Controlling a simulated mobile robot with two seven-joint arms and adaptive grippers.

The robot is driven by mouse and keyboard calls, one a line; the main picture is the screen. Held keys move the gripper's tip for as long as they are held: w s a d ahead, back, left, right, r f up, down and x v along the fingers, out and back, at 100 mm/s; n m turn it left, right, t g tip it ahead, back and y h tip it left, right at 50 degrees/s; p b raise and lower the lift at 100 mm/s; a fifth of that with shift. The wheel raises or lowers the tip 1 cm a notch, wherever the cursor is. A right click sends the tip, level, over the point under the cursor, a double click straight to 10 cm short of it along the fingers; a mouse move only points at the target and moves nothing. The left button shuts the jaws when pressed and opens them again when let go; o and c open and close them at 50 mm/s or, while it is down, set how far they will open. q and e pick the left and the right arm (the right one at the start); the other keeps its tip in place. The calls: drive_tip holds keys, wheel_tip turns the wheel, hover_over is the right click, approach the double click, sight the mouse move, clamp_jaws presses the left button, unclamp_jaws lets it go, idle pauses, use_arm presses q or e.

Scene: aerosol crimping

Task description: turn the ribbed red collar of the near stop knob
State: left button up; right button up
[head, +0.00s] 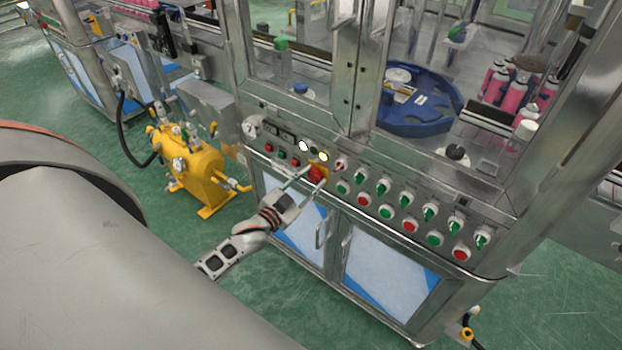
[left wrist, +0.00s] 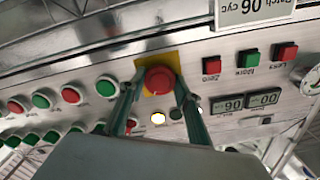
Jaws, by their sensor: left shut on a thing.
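The near stop knob (head: 316,174) is a red mushroom knob on a yellow plate on the machine's sloped control panel. It also shows in the left wrist view (left wrist: 159,80), between my fingers. My left gripper (head: 308,178) reaches in from the lower left with one finger on each side of the knob, shut on it. In the left wrist view my left gripper's fingertips (left wrist: 160,84) are at the knob's two sides. The ribs of the collar are too small to make out. My right gripper is in neither view.
The panel (head: 300,140) carries several green and red buttons and selector switches right of the knob. Two lit white lamps (head: 323,156) sit close to it. Metal door handles (head: 321,232) stick out below. A yellow tank (head: 190,165) stands on the floor to the left.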

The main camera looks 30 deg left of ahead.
use_arm(q)
drive_tip(key=shift+w+m, duration=0.1)
drive_tip(key=shift+m, duration=0.2)
drive_tip(key=o, duration=1.1)
drive_tip(key=s, duration=1.2)
drive_tip(key=shift+a, duration=0.45)
drive_tip(key=s+d+f+g, duration=0.2)
drive_tip(key=s+d+f, duration=0.1)
drive_tip(key=d, duration=0.3)
drive_tip(key=s+d+f+n+g+h, duration=0.1)
drive_tip(key=s+d+f+g, duration=0.1)
drive_tip(key=s+d, duration=0.3)
drive_tip(key=s+d+f+n+g, duration=0.1)
drive_tip(key=s+d+f+g, duration=0.2)
drive_tip(key=d, duration=0.4)
wheel_tip(320, 180, down, 2)
drive_tip(key=shift+s+h, duration=0.3)
drive_tip(key=shift+s, duration=0.5)
